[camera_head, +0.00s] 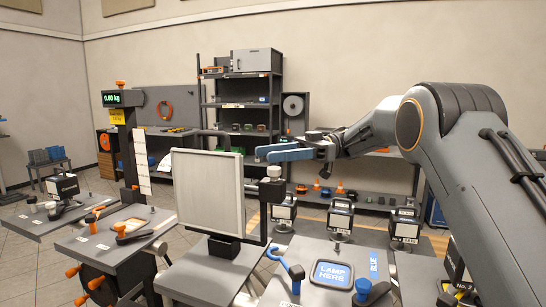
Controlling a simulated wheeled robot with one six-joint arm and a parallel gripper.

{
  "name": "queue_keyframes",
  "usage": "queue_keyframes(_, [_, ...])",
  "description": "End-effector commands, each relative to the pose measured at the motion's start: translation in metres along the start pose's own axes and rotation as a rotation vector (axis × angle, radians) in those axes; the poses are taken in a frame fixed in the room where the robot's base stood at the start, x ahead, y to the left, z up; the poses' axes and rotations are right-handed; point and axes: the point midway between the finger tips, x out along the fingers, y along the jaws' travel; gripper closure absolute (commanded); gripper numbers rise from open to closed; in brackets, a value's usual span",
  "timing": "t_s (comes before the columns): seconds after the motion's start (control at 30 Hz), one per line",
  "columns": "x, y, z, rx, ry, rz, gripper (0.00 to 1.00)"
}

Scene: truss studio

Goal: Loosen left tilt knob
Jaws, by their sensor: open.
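A white square panel (208,192) stands upright on a grey bench, held at its right edge by a dark upright post (264,222). A dark and grey knob (272,184) sits at the top of this post; I cannot tell if it is the left tilt knob. No knob shows at the panel's left edge. My gripper (264,155) has blue fingers pointing left, just above that knob and the panel's upper right corner. It is open, seen side-on, with nothing visible between the fingers. Whether it touches anything is hard to tell.
A bench in front bears a "LAMP HERE" pad (332,274), a blue hook-shaped handle (285,262) and a blue knob (363,287). Several dark lamp boxes (341,218) stand behind. A scale post (126,150) with orange-handled benches is at left. A shelf rack (240,110) stands behind.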

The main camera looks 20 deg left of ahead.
Motion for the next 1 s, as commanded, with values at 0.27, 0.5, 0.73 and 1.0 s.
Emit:
queue_keyframes(0.27, [0.0, 0.0, -0.017, 0.003, 0.0, 0.001, 0.53])
queue_keyframes(0.5, [0.001, 0.0, -0.025, 0.002, 0.0, 0.001, 0.53])
queue_keyframes(0.73, [0.001, -0.001, -0.034, 0.002, 0.0, 0.001, 0.53])
queue_keyframes(1.0, [0.001, 0.001, -0.042, 0.002, 0.0, 0.002, 0.53])
